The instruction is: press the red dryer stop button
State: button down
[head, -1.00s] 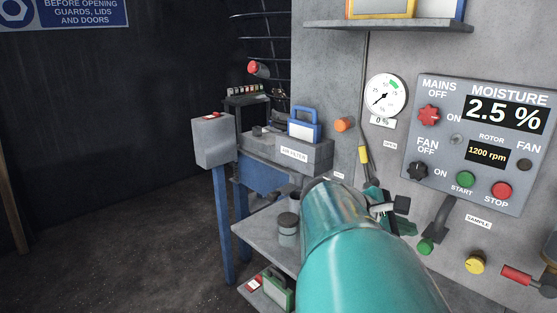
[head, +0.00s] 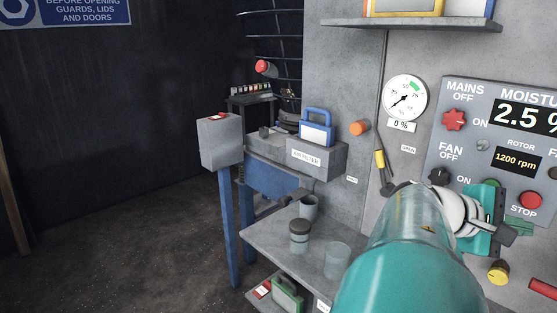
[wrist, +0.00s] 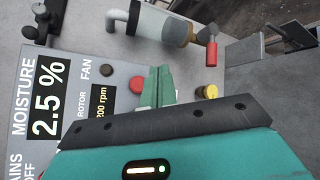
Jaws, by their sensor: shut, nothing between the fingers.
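The red stop button (head: 530,200) sits on the grey control panel (head: 440,130) at the right, above the word STOP. It also shows in the wrist view (wrist: 135,88), partly hidden behind the left side of my gripper's green fingers. My gripper (head: 515,228) is shut and empty, in front of the panel's lower part. Its fingertips appear just below and beside the stop button in the head view. In the wrist view the closed fingers (wrist: 158,80) overlap the button's edge; I cannot tell whether they touch it. The green start button is mostly hidden by my gripper.
A yellow knob (head: 498,271) and a red handle (head: 543,288) are below the panel. Red mains (head: 454,119) and black fan (head: 439,176) knobs are on its left. A shelf (head: 410,24) is above. A bench with jars (head: 300,236) stands left of my arm.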

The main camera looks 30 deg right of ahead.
aim_at(523, 204)
jog(key=shift+w+d, duration=0.3)
jog(key=shift+d, duration=1.05)
jog(key=shift+w+d, duration=0.35)
jog(key=shift+d, duration=1.05)
jog(key=shift+w+d, duration=0.3)
jog(key=shift+d, duration=1.05)
jog(key=shift+d, duration=0.1)
jog(key=shift+w+d, duration=0.1)
jog(key=shift+d, duration=0.2)
jog(key=shift+d, duration=0.5)
jog(key=shift+a, duration=0.9)
jog(key=shift+s+a, duration=0.2)
jog(key=shift+a, duration=0.6)
jog(key=shift+s+a, duration=0.25)
jog(key=shift+a, duration=0.6)
jog(key=shift+s+a, duration=0.2)
jog(key=shift+a, duration=0.6)
